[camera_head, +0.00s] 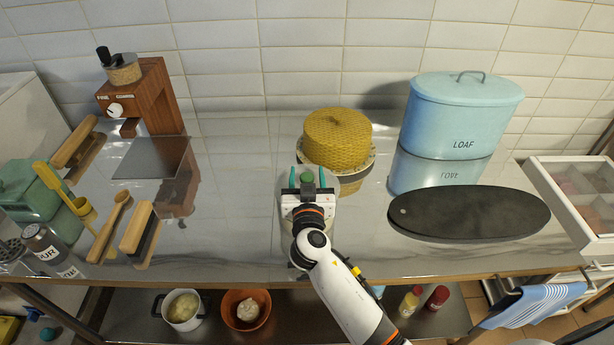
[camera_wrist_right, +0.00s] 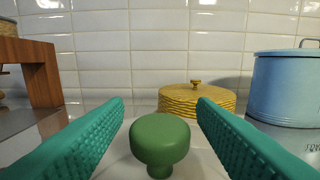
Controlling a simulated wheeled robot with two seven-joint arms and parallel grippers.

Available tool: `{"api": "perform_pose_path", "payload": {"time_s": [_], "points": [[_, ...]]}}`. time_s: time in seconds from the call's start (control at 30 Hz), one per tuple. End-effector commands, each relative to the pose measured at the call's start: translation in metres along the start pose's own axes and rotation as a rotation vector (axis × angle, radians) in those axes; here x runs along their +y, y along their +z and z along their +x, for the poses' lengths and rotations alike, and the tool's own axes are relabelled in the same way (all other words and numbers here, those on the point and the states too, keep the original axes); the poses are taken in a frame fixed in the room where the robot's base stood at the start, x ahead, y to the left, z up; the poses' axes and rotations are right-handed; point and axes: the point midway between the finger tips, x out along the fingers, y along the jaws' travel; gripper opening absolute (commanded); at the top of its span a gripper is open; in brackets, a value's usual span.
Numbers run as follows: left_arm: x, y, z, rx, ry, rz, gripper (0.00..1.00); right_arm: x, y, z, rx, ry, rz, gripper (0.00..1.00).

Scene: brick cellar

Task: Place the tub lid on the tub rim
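A green mushroom-shaped knob (camera_wrist_right: 160,139) rises from a pale round surface (camera_wrist_right: 205,162) that looks like the tub lid. The knob also shows in the head view (camera_head: 307,177), near the middle of the counter. My right gripper (camera_head: 307,182) is over the pale lid, its teal fingers on either side of the knob. In the wrist view the fingers (camera_wrist_right: 160,108) are spread, with a gap on both sides of the knob. My gripper and arm hide much of the lid, and I cannot clearly make out the tub or its rim. My left gripper is not in view.
A yellow woven round container (camera_head: 337,138) stands just behind the gripper. A blue LOAF bin (camera_head: 463,115) and a dark oval board (camera_head: 468,213) are to the right. A wooden grinder (camera_head: 148,92) and brushes (camera_head: 140,232) are left. Counter between is clear.

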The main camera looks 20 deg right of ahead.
Motion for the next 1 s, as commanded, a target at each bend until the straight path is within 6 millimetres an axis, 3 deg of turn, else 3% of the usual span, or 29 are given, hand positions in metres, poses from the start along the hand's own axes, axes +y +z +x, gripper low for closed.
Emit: {"api": "perform_pose_path", "payload": {"time_s": [0.33, 0.8, 1.0], "points": [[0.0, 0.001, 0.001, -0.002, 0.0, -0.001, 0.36, 0.0, -0.001, -0.006, 0.001, 0.001, 0.001, 0.51], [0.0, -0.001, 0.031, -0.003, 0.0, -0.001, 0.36, 0.0, -0.003, -0.097, 0.002, 0.0, 0.003, 0.51], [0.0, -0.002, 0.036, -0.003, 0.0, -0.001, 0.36, 0.0, 0.0, -0.117, 0.001, -0.001, 0.001, 0.51]]}}
